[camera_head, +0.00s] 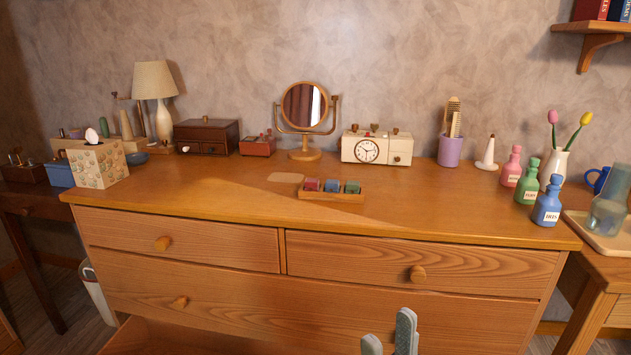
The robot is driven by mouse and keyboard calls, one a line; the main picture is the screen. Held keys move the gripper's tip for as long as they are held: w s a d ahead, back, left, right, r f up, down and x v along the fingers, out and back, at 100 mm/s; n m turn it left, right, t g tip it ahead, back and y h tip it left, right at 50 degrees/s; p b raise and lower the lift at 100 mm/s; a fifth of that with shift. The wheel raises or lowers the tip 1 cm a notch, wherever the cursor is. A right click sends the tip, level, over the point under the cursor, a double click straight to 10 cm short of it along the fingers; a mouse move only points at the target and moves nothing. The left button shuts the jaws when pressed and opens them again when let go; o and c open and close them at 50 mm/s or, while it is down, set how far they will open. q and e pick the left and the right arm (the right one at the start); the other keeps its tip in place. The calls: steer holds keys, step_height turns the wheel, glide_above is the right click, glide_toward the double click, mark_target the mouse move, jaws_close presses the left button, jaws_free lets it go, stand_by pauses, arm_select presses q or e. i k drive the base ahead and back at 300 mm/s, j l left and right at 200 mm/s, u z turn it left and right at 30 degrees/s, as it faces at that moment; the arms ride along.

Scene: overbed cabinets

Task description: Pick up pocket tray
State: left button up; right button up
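A small wooden tray (331,196), which looks like the pocket tray, sits on the dresser top near its front edge, about mid-width. It holds a red, a blue and a green small item side by side. My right gripper (388,327) shows at the bottom edge, in front of the dresser drawers, below and to the right of the tray. Its two grey fingers are apart with nothing visible between them. It is well clear of the tray. My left gripper is out of view.
A round mirror (304,107) and a clock box (377,148) stand at the back. Bottles (548,205) stand right, a tissue box (97,164) left. A lower drawer (150,337) appears pulled out.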

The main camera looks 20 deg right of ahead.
mark_target(321, 195)
steer(key=i+j+z, duration=0.15)
steer(key=z, duration=0.2)
steer(key=i+j+z, duration=0.35)
steer(key=k+l+z, duration=0.1)
steer(key=z, duration=1.55)
